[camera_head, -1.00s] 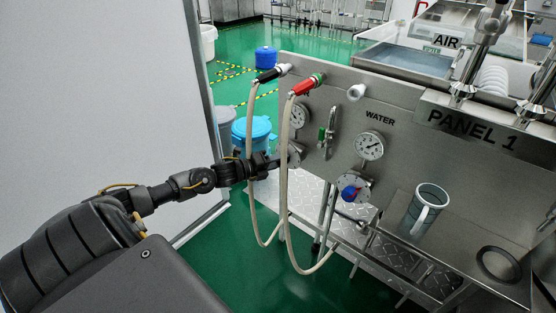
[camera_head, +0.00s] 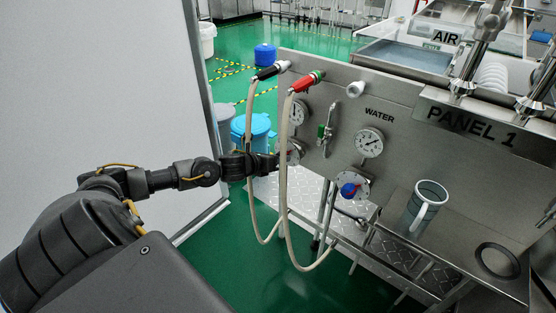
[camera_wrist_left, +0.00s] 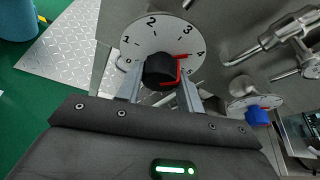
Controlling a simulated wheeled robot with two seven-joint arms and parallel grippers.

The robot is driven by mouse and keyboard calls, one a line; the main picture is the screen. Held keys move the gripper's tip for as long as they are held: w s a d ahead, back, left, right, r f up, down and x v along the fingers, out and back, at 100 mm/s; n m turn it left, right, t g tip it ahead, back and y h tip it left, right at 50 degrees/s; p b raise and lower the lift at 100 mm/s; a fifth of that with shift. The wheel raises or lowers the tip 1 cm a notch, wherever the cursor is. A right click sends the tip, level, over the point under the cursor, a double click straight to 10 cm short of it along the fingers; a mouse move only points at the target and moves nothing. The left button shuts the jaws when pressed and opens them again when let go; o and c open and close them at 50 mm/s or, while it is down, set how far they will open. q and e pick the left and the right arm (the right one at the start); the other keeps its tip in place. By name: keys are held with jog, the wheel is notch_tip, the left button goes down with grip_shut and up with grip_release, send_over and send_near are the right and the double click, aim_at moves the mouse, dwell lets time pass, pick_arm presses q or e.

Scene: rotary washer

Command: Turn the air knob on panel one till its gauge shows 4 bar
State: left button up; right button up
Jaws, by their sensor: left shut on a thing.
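Panel one (camera_head: 460,165) is a grey metal board labelled PANEL 1. Its air gauge (camera_head: 298,113) is at the upper left, partly behind the hoses; its needle is too small to read. Below it is the air knob's dial (camera_head: 294,151). In the left wrist view the air knob (camera_wrist_left: 160,70) is black, with a red pointer (camera_wrist_left: 181,65) on its right side, near the 4 of the white scale (camera_wrist_left: 150,30). My left gripper (camera_wrist_left: 160,88) is shut on the knob, one finger on each side. It also shows at the dial in the head view (camera_head: 273,163). My right gripper is out of view.
Two pale hoses (camera_head: 285,190) hang in front of the dial, close to my left gripper. A water gauge (camera_head: 369,142) and a blue water knob (camera_head: 349,190) are to the right. A white wall (camera_head: 100,80) is at left.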

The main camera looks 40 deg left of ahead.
pick_arm(q)
jog(key=shift+f, duration=0.1)
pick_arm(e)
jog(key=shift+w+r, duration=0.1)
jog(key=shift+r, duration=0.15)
pick_arm(q)
jog(key=shift+m, duration=0.3)
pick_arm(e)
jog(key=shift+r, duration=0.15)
pick_arm(q)
jog(key=o, duration=1)
jog(key=d+v, duration=0.1)
jog(key=v, duration=0.9)
jog(key=shift+s+a+r, duration=0.2)
jog(key=shift+s+a, duration=0.15)
jog(key=shift+s, duration=0.1)
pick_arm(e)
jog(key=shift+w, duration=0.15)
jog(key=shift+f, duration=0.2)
